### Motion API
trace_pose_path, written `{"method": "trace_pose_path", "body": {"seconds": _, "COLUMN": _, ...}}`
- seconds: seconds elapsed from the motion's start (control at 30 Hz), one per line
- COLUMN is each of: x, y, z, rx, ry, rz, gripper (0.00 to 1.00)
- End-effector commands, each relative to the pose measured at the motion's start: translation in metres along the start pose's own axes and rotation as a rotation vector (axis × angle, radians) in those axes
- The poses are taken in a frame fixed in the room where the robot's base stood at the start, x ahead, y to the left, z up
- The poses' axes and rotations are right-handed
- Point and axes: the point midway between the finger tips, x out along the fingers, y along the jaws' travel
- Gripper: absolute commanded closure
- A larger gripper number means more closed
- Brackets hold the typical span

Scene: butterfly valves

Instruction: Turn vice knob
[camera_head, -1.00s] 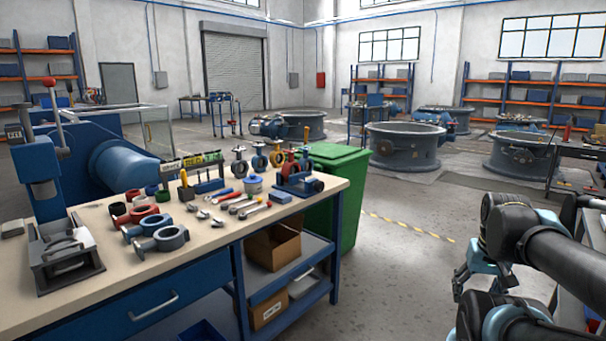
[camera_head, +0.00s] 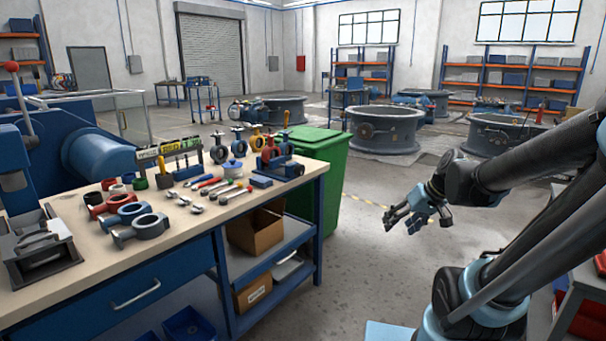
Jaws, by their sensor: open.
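A grey machine vice (camera_head: 40,250) sits at the left end of the workbench, under the blue drill press; its knob cannot be made out at this size. A small blue vice-like fixture (camera_head: 283,168) with red parts stands at the bench's far right corner; I cannot tell whether it has a knob. My gripper (camera_head: 401,228) is open and empty. It hangs in the air right of the bench and the green bin, fingers pointing down and left, clear of both vices.
The workbench (camera_head: 190,225) holds several clamps, rings, wrenches and small valves. A green bin (camera_head: 322,180) stands behind its right end. Open grey floor (camera_head: 365,260) lies between bench and arm. A red-and-grey cart (camera_head: 577,315) is at the right edge. Large round tanks (camera_head: 385,128) stand farther back.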

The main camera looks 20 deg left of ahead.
Motion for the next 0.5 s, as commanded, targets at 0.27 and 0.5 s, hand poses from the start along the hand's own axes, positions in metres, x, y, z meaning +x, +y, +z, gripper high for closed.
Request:
{"method": "trace_pose_path", "body": {"seconds": 0.27, "x": 0.025, "y": -0.027, "z": -0.068, "rx": -0.123, "ry": 0.128, "rz": -0.154, "gripper": 0.38}}
{"method": "trace_pose_path", "body": {"seconds": 0.5, "x": 0.046, "y": -0.048, "z": -0.12, "rx": -0.215, "ry": 0.252, "rz": -0.268, "gripper": 0.38}}
